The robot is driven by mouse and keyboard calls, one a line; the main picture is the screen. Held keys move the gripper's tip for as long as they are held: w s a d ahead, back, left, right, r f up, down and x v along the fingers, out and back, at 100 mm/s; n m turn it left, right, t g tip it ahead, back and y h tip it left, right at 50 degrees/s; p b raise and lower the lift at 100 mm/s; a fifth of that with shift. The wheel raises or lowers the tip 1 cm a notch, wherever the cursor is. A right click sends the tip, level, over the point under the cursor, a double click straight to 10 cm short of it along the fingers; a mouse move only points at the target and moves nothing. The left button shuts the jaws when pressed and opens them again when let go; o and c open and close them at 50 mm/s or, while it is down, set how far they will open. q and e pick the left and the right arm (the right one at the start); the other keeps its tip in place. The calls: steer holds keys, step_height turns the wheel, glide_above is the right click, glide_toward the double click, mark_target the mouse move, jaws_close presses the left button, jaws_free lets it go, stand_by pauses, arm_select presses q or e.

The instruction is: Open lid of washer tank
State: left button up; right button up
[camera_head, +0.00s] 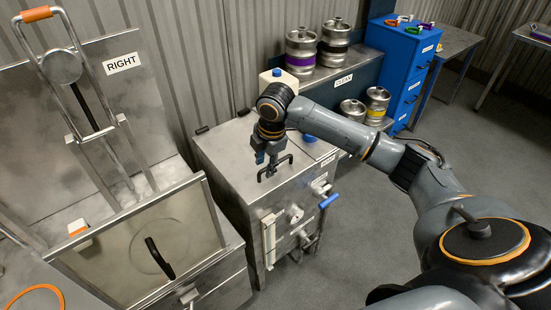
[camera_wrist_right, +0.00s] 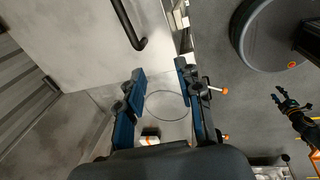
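The washer tank (camera_head: 225,170) is a grey metal box in the middle of the head view, and its flat lid is down. A black bar handle (camera_head: 276,170) stands on the lid near its front edge. The handle also shows in the right wrist view (camera_wrist_right: 128,25), near the top. My right gripper (camera_head: 264,158) is low over the lid, close to the handle. In the right wrist view its blue fingers (camera_wrist_right: 159,100) are apart with nothing between them. Contact with the handle cannot be told. My left gripper (camera_wrist_right: 286,102) shows small at the right of that view.
A metal machine marked RIGHT (camera_head: 120,100) stands at the left, with a clear panel (camera_head: 130,240) and raised orange-gripped handle. Kegs (camera_head: 336,42) stand behind on a shelf, beside a blue cabinet (camera_head: 405,65). Valves and a blue lever (camera_head: 329,201) project from the tank's front.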

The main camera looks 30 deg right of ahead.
steer(key=w+d+r, duration=0.3)
steer(key=d+r, duration=0.3)
steer(key=d, duration=0.1)
steer(key=f, duration=0.4)
steer(key=w+f+p, duration=0.1)
steer(key=f, duration=0.3)
steer(key=w+f+p, duration=0.1)
steer(key=f, duration=0.3)
steer(key=shift+a, duration=0.15)
steer(key=shift+w+f+n, duration=0.1)
steer(key=shift+f+n, duration=0.2)
steer(key=shift+f, duration=0.15)
arm_select(q)
steer(key=shift+w+d+r, duration=0.15)
steer(key=shift+r, duration=0.45)
steer(key=shift+w+d+r, duration=0.1)
steer(key=shift+d+r, duration=0.05)
steer(key=shift+r, duration=0.45)
arm_select(e)
jaws_close()
